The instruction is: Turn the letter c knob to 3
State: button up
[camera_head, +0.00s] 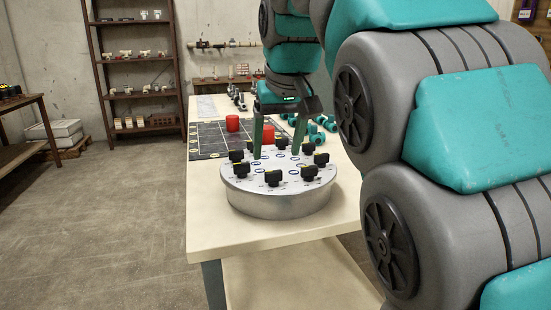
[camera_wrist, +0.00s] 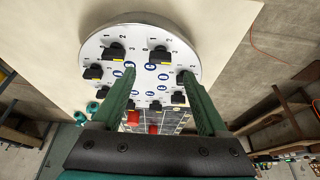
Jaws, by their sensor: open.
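A round silver dial plate (camera_head: 280,203) stands on the table, with several black knobs around its rim. Blue oval labels and small numbers mark the top; the letters are too small to read surely, so I cannot tell which knob is c. One front knob (camera_head: 273,178) and another to its right (camera_head: 309,173) are in clear view. My gripper (camera_head: 277,155) points down over the plate, its two green fingers apart with nothing between them. In the wrist view my gripper (camera_wrist: 157,75) spans the plate's middle; two knobs (camera_wrist: 116,52) (camera_wrist: 160,53) show beyond the fingertips.
The plate stands on a cream table (camera_head: 215,225) near its front end. A shelf (camera_head: 137,68) stands at the back.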

jog(key=shift+v, duration=0.9)
jog(key=s+d+f+m+g, duration=0.1)
jog(key=s+d+f+g, duration=0.1)
jog(key=s+d+f, duration=0.5)
jog(key=s+d+f+m+g, duration=0.1)
jog(key=s+d+f, duration=0.25)
jog(key=f, duration=0.65)
jog(key=s+d+f+m+g+h, duration=0.1)
jog(key=s+d+f+g, duration=0.2)
jog(key=s+f, duration=1.4)
jog(key=shift+s+d, duration=0.3)
jog(key=shift+s, duration=0.85)
jog(key=shift+f, duration=0.1)
